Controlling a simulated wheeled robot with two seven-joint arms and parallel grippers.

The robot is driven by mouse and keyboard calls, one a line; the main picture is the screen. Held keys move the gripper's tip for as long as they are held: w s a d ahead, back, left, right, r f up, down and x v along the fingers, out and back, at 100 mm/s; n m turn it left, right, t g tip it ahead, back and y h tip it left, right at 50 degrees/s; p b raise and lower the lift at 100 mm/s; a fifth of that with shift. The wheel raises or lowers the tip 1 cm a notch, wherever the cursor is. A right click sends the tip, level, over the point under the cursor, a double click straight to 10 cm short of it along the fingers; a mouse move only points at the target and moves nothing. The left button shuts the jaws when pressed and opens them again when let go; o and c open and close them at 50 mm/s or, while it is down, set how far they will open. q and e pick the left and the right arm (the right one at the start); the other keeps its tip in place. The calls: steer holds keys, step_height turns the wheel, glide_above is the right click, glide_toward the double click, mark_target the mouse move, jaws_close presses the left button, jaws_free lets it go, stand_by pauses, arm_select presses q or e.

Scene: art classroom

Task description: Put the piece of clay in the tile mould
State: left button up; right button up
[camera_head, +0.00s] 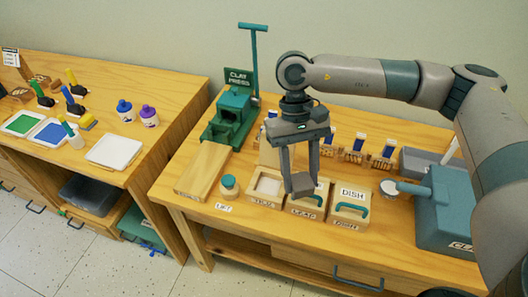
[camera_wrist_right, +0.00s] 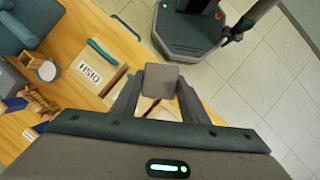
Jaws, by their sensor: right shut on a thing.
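My right gripper (camera_head: 299,180) is shut on a grey block of clay (camera_head: 298,184), which also shows between the fingertips in the right wrist view (camera_wrist_right: 161,78). In the head view the clay appears in front of the middle wooden mould (camera_head: 305,207) and hides part of it; its exact height above is hard to tell. The left mould (camera_head: 264,190) has a pale open recess; its small front label is not clearly readable. The right mould (camera_head: 349,208) is labelled DISH and has a teal handle, also seen in the wrist view (camera_wrist_right: 88,72). My left gripper is not in view.
A green clay press (camera_head: 233,108) with a wooden board (camera_head: 204,168) stands left. A teal-topped round pot (camera_head: 229,187) sits beside the left mould. Several stamps (camera_head: 356,150) stand behind. A teal clay box (camera_head: 447,205) is right. A side table (camera_head: 100,100) holds paints.

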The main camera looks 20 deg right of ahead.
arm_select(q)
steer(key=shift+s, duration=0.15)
arm_select(e)
steer(key=shift+d, duration=0.1)
